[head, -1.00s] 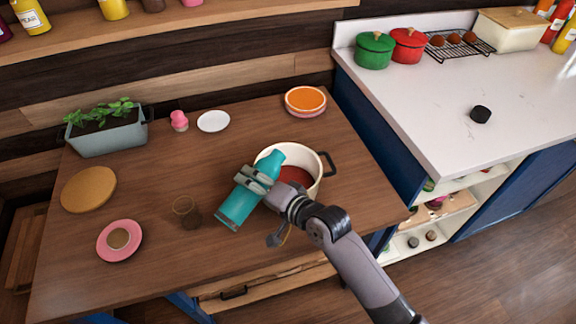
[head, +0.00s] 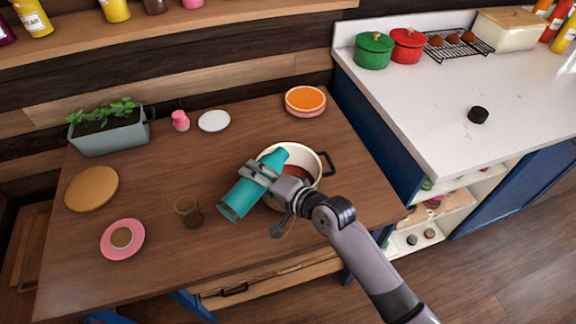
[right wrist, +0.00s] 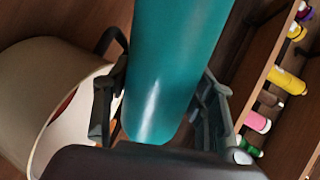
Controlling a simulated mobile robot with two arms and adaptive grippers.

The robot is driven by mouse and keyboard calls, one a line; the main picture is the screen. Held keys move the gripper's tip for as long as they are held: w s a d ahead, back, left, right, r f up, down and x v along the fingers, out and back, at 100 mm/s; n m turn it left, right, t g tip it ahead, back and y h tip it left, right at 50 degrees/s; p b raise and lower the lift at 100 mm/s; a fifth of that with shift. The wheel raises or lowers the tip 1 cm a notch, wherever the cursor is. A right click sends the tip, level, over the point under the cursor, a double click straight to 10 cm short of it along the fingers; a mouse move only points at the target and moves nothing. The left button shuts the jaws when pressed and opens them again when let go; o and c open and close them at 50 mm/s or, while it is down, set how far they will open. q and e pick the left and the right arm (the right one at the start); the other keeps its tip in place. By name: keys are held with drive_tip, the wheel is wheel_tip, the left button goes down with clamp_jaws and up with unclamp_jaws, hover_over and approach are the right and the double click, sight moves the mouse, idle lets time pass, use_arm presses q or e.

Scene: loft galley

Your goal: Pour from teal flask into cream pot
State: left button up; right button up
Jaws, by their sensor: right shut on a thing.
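The teal flask (head: 242,198) is tilted over the wooden table, its narrower neck end up and right over the cream pot's rim. My right gripper (head: 262,172) is shut around its middle; the flask (right wrist: 172,60) also fills the centre of the right wrist view between the fingers (right wrist: 165,100). The cream pot (head: 318,160) stands on the table with a dark handle at its right and reddish contents (head: 298,172) inside. The flask and gripper hide part of the pot. Whether liquid flows from the flask cannot be seen. My left gripper is not in view.
The white counter (head: 430,110) is at right.

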drive_tip(key=shift+w+d+r+m+g+y+p, duration=0.15)
drive_tip(key=shift+m+g+y+p, duration=0.3)
drive_tip(key=shift+m, duration=0.45)
idle(1.4)
drive_tip(key=shift+w+d+m+g, duration=0.15)
drive_tip(key=shift+w+m+g, duration=0.2)
drive_tip(key=shift+m, duration=0.55)
idle(1.9)
drive_tip(key=shift+y, duration=0.25)
